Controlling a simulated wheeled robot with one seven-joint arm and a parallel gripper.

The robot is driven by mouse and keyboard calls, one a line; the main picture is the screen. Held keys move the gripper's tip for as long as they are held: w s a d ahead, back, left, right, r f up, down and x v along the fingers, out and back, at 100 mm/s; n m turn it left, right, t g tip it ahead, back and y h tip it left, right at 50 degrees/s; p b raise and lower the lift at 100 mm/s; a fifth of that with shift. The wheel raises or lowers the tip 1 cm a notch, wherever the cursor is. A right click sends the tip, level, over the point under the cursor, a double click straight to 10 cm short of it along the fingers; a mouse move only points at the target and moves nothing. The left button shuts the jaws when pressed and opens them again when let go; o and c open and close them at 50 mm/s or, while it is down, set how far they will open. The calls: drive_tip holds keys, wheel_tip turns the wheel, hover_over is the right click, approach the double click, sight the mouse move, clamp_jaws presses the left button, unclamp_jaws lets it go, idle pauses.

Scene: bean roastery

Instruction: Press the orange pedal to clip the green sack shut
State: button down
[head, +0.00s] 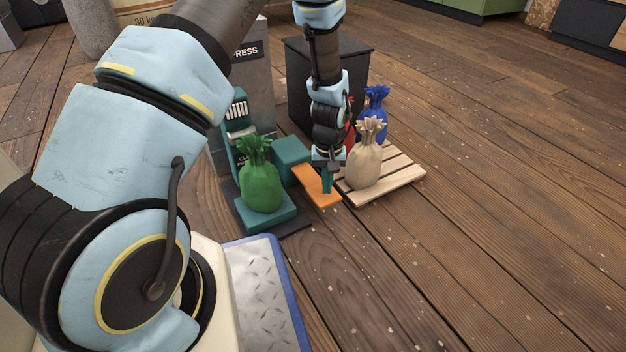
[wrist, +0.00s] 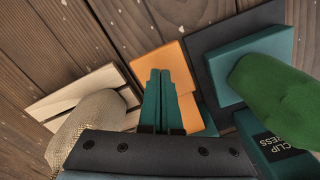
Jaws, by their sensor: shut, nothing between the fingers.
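The orange pedal (head: 316,186) sticks out low from a teal block at the front of the clip press (head: 238,135). The green sack (head: 261,178) stands upright on the press's teal platform (head: 270,217), left of the pedal. My gripper (head: 327,188) points down over the pedal with its teal fingers shut and empty. In the wrist view the fingertips (wrist: 160,75) overlap the orange pedal (wrist: 150,62), and the green sack (wrist: 268,90) is at the right. I cannot tell whether the fingertips touch the pedal.
A beige sack (head: 366,157) and a blue sack (head: 376,112) stand on a wooden pallet (head: 405,178) close to the right of my gripper. A red thing shows partly behind my wrist. A dark cabinet (head: 296,85) stands behind. The floor in front is clear.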

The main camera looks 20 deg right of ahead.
sight(327, 197)
drive_tip(key=shift+f, duration=0.1)
drive_tip(key=shift+f+b, duration=0.7)
drive_tip(key=shift+f, duration=0.75)
drive_tip(key=shift+f+b, duration=0.3)
drive_tip(key=shift+f, duration=0.7)
wheel_tip(327, 197, up, 9)
drive_tip(key=p, duration=0.8)
drive_tip(key=shift+r, duration=0.15)
